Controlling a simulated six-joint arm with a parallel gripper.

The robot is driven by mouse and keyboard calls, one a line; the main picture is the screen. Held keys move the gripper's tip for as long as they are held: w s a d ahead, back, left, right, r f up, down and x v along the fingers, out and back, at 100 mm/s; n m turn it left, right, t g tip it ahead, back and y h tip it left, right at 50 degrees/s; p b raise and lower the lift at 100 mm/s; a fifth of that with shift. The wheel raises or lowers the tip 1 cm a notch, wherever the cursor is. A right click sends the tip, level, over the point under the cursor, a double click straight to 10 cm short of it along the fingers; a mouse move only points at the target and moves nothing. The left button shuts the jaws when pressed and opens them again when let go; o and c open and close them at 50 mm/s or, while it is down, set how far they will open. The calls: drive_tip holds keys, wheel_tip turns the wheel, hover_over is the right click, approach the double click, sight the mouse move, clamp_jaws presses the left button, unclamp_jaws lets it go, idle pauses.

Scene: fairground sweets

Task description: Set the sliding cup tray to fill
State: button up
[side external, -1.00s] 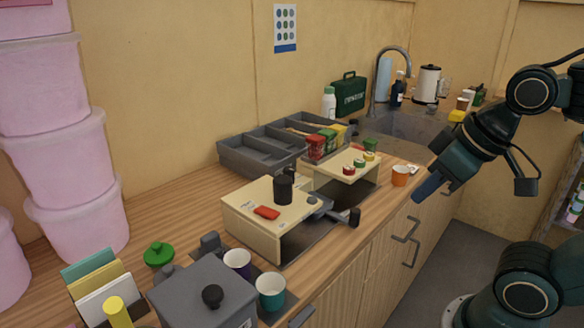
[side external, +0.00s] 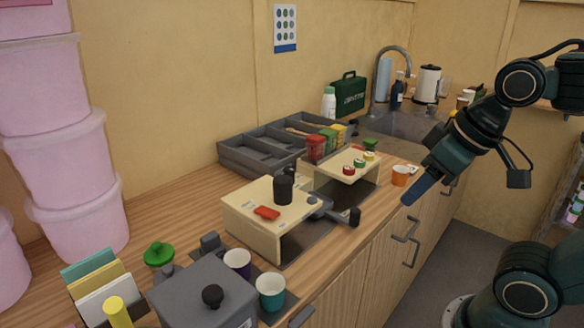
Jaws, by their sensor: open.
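My gripper (side external: 418,190) is open and empty, with blue fingers pointing down and left, over the counter's front edge near the orange cup (side external: 400,175). A dark flat tray (side external: 290,302) with a teal cup (side external: 271,291) and a purple-lined cup (side external: 238,262) lies beside a grey lidded box (side external: 203,290) in the foreground. It may be the sliding cup tray; I cannot tell, and the box hides part of it. My gripper is far from it. No fill marking is readable.
A cream stand (side external: 252,225) with a black canister, red piece and dark handle sits mid-counter. Behind it stand a smaller cream stand (side external: 347,165) and a grey divided bin (side external: 250,155). Pink tubs (side external: 75,190) fill the left. The counter's front edge has some free wood.

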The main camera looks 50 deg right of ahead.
drive_tip(key=w, duration=0.1)
drive_tip(key=m+g, duration=0.3)
drive_tip(key=g, duration=0.2)
hover_over(356, 210)
wheel_tip(356, 210, down, 3)
drive_tip(key=shift+a+f, duration=0.1)
drive_tip(key=shift+f, duration=0.05)
drive_tip(key=shift+f, duration=0.1)
drive_tip(key=shift+f, duration=6.8)
drive_tip(key=shift+c, duration=0.5)
clamp_jaws()
